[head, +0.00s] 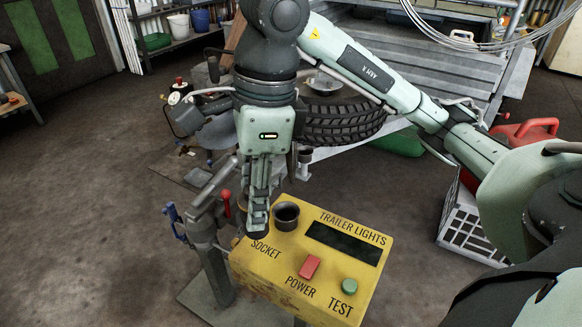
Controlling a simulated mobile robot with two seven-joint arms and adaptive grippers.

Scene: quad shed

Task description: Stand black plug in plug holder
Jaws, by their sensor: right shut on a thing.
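My right gripper (257,208) points down over the left back part of a yellow trailer-lights box. It is shut on a dark, rounded thing (257,228) at its fingertips, which looks like the black plug. The fingers hide much of it, and I cannot tell whether it touches the box. A black round cup (286,214) with an open top stands upright on the box just right of the fingers. It may be the plug holder, but I cannot tell for sure. My left gripper is not in view.
The yellow box (285,262) has a dark panel (343,244), a red power button (309,267) and a green test button (349,285). A grey vise-like stand (205,235) with a red lever is close on the left. A tire (345,122) and trailer bed stand behind.

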